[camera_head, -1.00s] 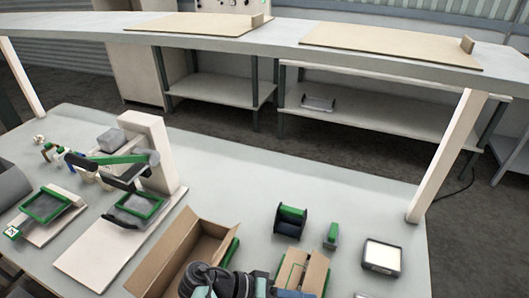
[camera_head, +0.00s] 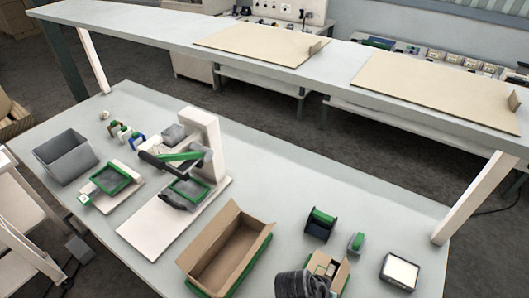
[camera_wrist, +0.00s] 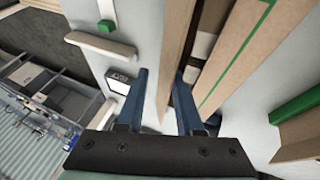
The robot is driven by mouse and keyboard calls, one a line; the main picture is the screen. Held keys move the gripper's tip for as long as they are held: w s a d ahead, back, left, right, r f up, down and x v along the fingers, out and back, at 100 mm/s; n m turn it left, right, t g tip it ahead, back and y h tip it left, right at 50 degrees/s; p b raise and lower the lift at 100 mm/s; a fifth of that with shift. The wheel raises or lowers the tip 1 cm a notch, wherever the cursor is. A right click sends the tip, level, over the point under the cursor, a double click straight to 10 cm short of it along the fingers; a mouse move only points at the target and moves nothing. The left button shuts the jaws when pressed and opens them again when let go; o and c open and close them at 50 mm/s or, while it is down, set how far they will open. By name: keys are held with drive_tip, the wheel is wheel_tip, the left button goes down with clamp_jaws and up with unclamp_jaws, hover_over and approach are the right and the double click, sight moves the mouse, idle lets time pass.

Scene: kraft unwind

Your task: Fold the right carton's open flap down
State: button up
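The right carton (camera_head: 328,266) is a small brown box with a green line, near the front edge of the bench. Its right side stands up in the head view, and my arm hides its lower left part. In the wrist view its cardboard (camera_wrist: 238,55) with the green line fills the upper right. A narrow upright cardboard strip (camera_wrist: 174,50), apparently a flap, runs down between my fingers. My gripper (camera_wrist: 161,100) is open, with its blue fingers apart on either side of the strip. I cannot tell whether they touch it.
A larger open carton (camera_head: 229,245) stands just left. A green-and-dark dispenser (camera_head: 320,222), a small green-and-grey item (camera_head: 356,242) and a white-topped device (camera_head: 400,271) stand behind and right. A white stand (camera_head: 205,150) and a grey bin (camera_head: 66,157) are farther left.

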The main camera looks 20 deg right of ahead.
drive_tip(key=shift+s+d+r+m+t+y+p, duration=0.3)
drive_tip(key=shift+s+t+y+p, duration=0.15)
drive_tip(key=shift+t+y, duration=0.15)
drive_tip(key=a+b+v, duration=0.1)
drive_tip(key=b+v, duration=0.2)
drive_tip(key=v, duration=1)
drive_tip(key=w+a+r+n+t+b, duration=0.2)
drive_tip(key=w+r+t, duration=0.4)
drive_tip(key=w+r, duration=0.3)
drive_tip(key=w+a+r+n+t+b, duration=0.2)
drive_tip(key=w+a+r+t, duration=0.2)
drive_tip(key=w+r, duration=0.5)
drive_tip(key=shift+w+r+n+t+b, duration=0.25)
drive_tip(key=shift+r+t, duration=1.05)
drive_tip(key=shift+r, duration=0.65)
